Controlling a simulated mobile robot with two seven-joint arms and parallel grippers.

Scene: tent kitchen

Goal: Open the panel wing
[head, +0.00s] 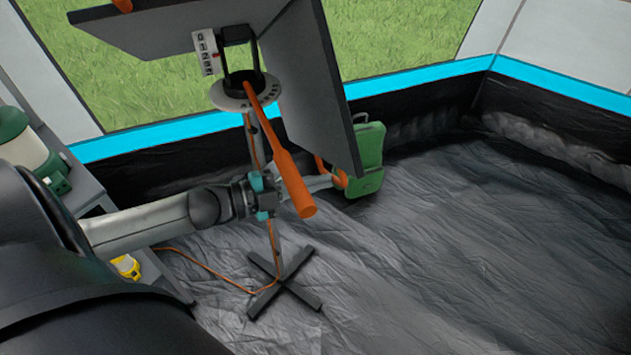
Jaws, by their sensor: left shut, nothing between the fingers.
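The panel stands on a thin post with a dark cross-shaped foot (283,282). Another grey wing (150,28) reaches to the upper left, cut off by the frame. A round white dial (232,97) and an orange handle (285,165) sit at the hub. My left arm comes in from the left and passes behind the handle. My left gripper (325,182) is shut and empty, below the right wing's lower edge. Its tips are partly hard to make out. My right gripper is out of view.
A green container (368,155) with orange parts stands just right of my left gripper. An orange cable (215,272) runs over the floor to the post. A shelf with a green and cream item (25,145) is at left. The floor (480,250) at right is clear.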

